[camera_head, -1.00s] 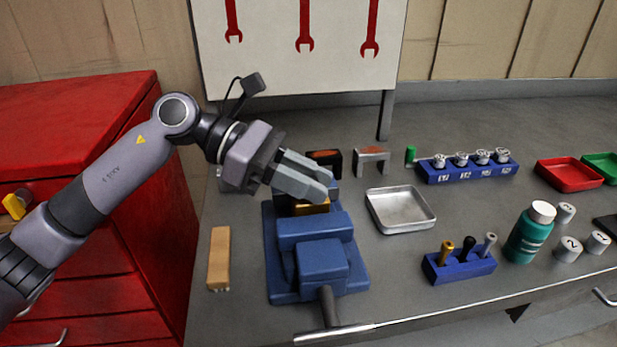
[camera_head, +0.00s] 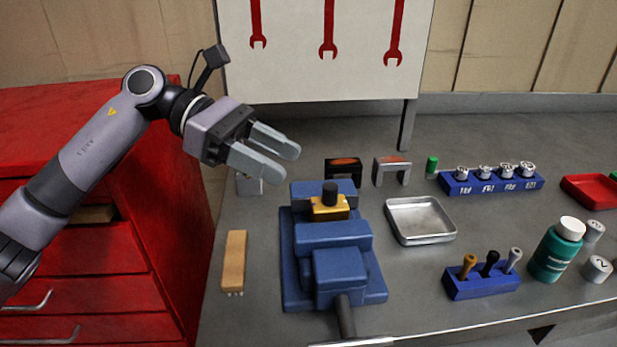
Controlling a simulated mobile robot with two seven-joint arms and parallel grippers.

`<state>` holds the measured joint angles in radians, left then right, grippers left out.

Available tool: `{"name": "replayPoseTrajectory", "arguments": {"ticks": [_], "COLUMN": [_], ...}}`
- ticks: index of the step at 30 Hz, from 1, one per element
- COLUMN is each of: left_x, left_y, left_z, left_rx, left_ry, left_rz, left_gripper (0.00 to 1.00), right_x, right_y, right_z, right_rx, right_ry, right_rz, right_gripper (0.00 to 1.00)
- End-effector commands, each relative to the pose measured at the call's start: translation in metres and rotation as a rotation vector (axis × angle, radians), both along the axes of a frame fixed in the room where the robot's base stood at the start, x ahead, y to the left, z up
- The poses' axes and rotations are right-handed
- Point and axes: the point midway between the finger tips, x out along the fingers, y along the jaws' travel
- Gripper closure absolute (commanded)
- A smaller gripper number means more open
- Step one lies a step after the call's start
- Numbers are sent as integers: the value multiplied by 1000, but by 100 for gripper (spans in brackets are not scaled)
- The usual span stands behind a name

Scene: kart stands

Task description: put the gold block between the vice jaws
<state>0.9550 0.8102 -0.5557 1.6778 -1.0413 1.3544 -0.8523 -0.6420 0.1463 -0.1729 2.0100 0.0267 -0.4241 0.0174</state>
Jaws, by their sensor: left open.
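The gold block (camera_head: 331,208) sits in the gap of the blue vice (camera_head: 338,274), between its back jaw (camera_head: 303,190) and its front jaw (camera_head: 333,234). A black knob (camera_head: 330,189) stands on top of the block. Whether the jaws touch the block on both sides is hard to tell. My left gripper (camera_head: 286,163) is open and empty, above and to the left of the block, clear of it. My right gripper is not in view.
A wooden brush (camera_head: 234,262) lies left of the vice. A metal tray (camera_head: 420,237) lies to its right, with a blue tool holder (camera_head: 482,281) and green bottle (camera_head: 556,250) beyond. A red cabinet (camera_head: 130,240) stands left; a wrench board (camera_head: 330,75) stands behind.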

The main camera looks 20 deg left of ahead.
Motion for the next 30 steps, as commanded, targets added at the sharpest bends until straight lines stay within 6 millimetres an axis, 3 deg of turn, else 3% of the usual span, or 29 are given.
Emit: {"name": "replayPoseTrajectory", "arguments": {"ticks": [3, 9, 25, 30], "left_x": [0, 0, 0, 0], "left_y": [19, 33, 33, 33], "left_z": [7, 13, 15, 36], "left_rx": [0, 0, 0, 0], "left_ry": [0, 1, 1, 0], "left_rz": [2, 0, -1, -1], "left_gripper": [49, 49, 49, 49], "right_x": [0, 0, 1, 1], "right_y": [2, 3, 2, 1], "right_z": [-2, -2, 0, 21], "right_rx": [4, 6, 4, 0], "right_ry": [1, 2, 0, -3], "right_rz": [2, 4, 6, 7], "right_gripper": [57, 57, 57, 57]}}
